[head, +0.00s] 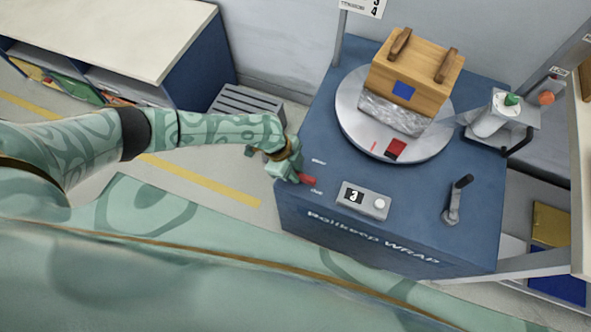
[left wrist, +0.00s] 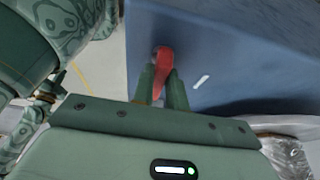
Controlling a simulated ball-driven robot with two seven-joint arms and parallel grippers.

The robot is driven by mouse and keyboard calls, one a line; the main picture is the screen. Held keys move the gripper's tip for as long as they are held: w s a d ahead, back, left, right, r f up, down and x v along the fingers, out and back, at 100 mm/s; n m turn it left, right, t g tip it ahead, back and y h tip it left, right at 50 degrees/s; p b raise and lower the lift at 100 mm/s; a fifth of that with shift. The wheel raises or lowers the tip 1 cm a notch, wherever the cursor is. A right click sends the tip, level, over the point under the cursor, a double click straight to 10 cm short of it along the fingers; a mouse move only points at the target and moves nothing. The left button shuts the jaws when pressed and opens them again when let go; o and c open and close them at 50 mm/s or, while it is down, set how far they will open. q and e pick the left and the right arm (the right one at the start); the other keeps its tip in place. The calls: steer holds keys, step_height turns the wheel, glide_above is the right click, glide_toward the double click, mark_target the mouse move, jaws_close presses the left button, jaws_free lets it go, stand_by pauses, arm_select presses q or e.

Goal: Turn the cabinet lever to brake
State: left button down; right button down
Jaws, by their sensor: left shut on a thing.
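The blue cabinet (head: 420,220) stands right of centre in the head view, and its blue surface (left wrist: 230,50) fills the right of the left wrist view. A red lever (left wrist: 163,66) is mounted near its edge; its red tip (head: 307,179) shows in the head view beside two small white labels too small to read. My left gripper (head: 293,172) is at the cabinet's left edge. In the left wrist view its two fingers (left wrist: 163,88) are shut around the red lever, one on each side. My right gripper is not in view.
A slatted grey stool (head: 245,103) stands behind my left forearm. A white-topped bench (head: 110,35) is at upper left.

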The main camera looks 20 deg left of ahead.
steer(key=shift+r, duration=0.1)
arm_select(q)
steer(key=shift+r+n+t+p, duration=0.2)
steer(key=shift+n+t+p, duration=0.3)
steer(key=shift+n+p, duration=0.6)
steer(key=n+t+p, duration=0.1)
steer(key=n+p, duration=0.2)
steer(key=shift+n+y, duration=0.4)
steer(key=n+t+p, duration=0.1)
steer(key=n+p, duration=0.1)
steer(key=n+t+y+p, duration=0.1)
steer(key=n+p, duration=0.1)
steer(key=n, duration=0.1)
steer(key=shift+s+d, duration=0.1)
steer(key=shift+d, duration=0.05)
steer(key=n+y+p, duration=0.1)
steer(key=n, duration=0.2)
steer(key=shift+f+n, duration=0.15)
steer(key=shift+n, duration=0.25)
steer(key=shift+n+t+y+p, duration=0.4)
steer(key=shift+n+y, duration=0.4)
steer(key=shift+n, duration=0.7)
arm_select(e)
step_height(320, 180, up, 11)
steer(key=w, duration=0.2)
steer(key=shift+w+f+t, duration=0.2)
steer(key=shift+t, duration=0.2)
arm_select(q)
steer(key=c, duration=1.4)
jaws_free()
